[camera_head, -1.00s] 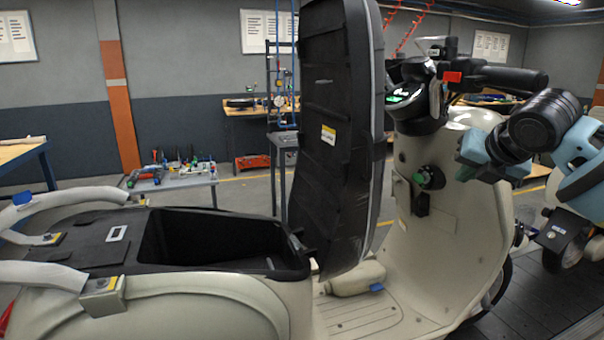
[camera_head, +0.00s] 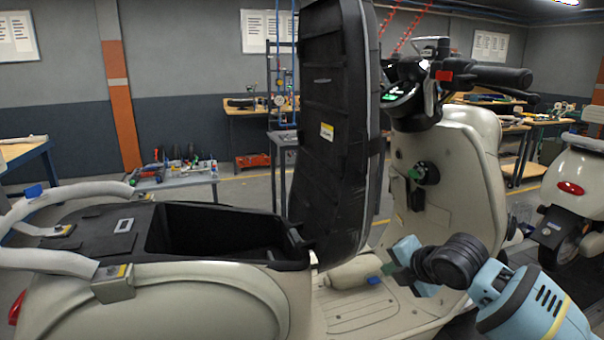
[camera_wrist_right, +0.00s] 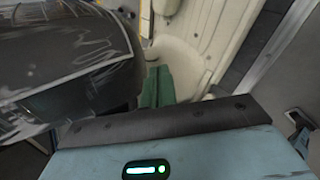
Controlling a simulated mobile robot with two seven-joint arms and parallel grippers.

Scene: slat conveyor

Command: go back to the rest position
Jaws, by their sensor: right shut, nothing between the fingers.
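My right gripper (camera_head: 391,259) is in front of the cream scooter's (camera_head: 455,165) leg shield, low over its footboard (camera_head: 362,312). It is shut and empty. Its green fingers (camera_wrist_right: 158,86) show closed together in the right wrist view. The scooter's black seat (camera_head: 335,130) stands open, upright, to the left of my gripper. The black storage bin (camera_head: 183,232) under the seat is open, and its bottom is partly hidden. My left gripper is not in view.
A cream container (camera_head: 353,273) with a blue cap lies on the footboard, close to my right gripper. A second scooter (camera_head: 578,177) stands at the right. A tool table (camera_head: 180,178) and a workbench (camera_head: 245,110) are behind. The floor between is clear.

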